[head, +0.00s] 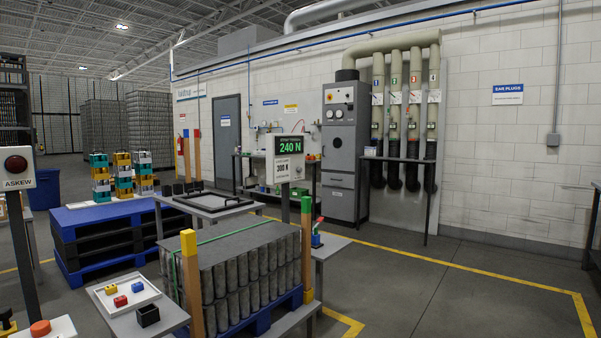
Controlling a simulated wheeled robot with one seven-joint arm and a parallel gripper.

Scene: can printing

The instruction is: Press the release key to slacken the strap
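A green strap (218,238) runs over the grey top sheet of a stack of grey cans (238,282) on a blue pallet. A display (289,147) on a post behind the stack reads 240 N in green, with a 300 N plate (289,169) below it. A small blue, red and green device (317,234) stands on a grey side table at the stack's right. I cannot tell which part is the release key. An orange round button (40,328) sits on a white panel at the lower left. My gripper is not in view.
Yellow-topped (190,258) and green-topped (306,234) wooden posts stand at the stack's corners. A white tray (103,293) with small coloured blocks and a black open box (148,315) are at the front. A red lamp marked ASKEW (17,168) stands left. The right floor is clear.

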